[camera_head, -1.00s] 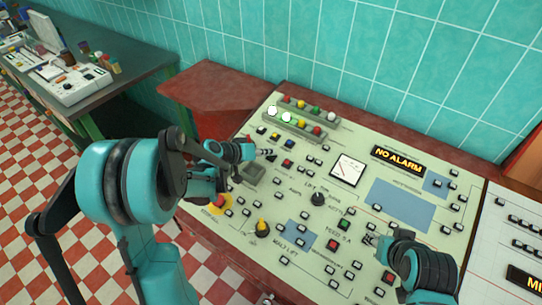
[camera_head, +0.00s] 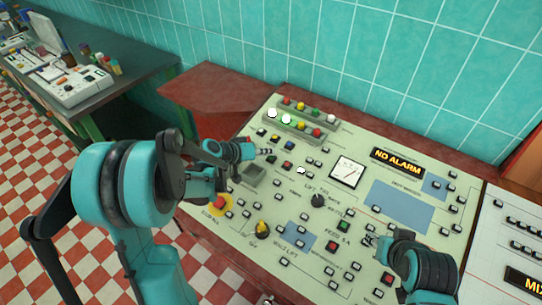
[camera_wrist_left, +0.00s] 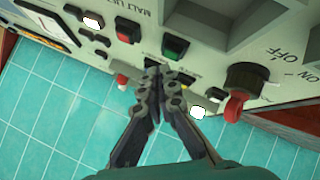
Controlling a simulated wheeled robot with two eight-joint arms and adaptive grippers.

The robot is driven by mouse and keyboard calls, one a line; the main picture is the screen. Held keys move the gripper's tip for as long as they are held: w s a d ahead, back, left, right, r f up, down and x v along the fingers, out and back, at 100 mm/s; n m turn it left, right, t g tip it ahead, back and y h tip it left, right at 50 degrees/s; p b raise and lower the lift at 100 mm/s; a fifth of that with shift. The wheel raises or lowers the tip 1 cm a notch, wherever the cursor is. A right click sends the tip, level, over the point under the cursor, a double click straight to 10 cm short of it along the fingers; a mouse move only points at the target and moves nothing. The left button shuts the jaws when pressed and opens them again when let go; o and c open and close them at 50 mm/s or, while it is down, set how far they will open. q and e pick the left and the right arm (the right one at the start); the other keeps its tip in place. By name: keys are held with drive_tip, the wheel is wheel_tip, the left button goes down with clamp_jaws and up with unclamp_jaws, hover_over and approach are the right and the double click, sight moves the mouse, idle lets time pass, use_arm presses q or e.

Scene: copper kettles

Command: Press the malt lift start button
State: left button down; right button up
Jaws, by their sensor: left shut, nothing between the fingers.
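In the left wrist view, a green square button (camera_wrist_left: 175,47) and a red one (camera_wrist_left: 127,30) sit beside an upside-down MALT LIFT label (camera_wrist_left: 150,8). My left gripper (camera_wrist_left: 156,68) is shut and empty. Its fingertips are close to the green button in that view; whether they touch it I cannot tell. In the head view, my left gripper (camera_head: 268,151) is over the upper left of the control panel (camera_head: 262,205), and the button at its tip is hard to make out. My right gripper (camera_head: 371,241) is low over the panel's right part; its fingers are too small to read.
A white lamp (camera_head: 301,170) is lit near the meter (camera_head: 347,172). Rows of round lamps (camera_head: 297,124) rise along the panel's back. An ON/OFF knob with a red tip (camera_wrist_left: 236,105) stands right of the left fingertips in the wrist view. A tiled wall stands behind.

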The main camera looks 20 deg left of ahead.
use_arm(q)
drive_tip(key=r+p, duration=0.2)
drive_tip(key=r, duration=0.1)
drive_tip(key=s+r+p, duration=0.1)
drive_tip(key=shift+a+r+p, duration=0.15)
drive_tip(key=shift+r+p, duration=0.15)
drive_tip(key=shift+r, duration=0.1)
idle(0.4)
idle(0.4)
drive_tip(key=s+r+g+y, duration=0.1)
drive_tip(key=s+r+y, duration=0.1)
drive_tip(key=s, duration=1)
drive_tip(key=s+r+m+g+y, duration=0.1)
drive_tip(key=s+y, duration=0.3)
drive_tip(key=s, duration=0.8)
drive_tip(key=shift+s+d+r+y, duration=0.25)
drive_tip(key=shift+s+r+y, duration=0.15)
drive_tip(key=shift+r, duration=0.25)
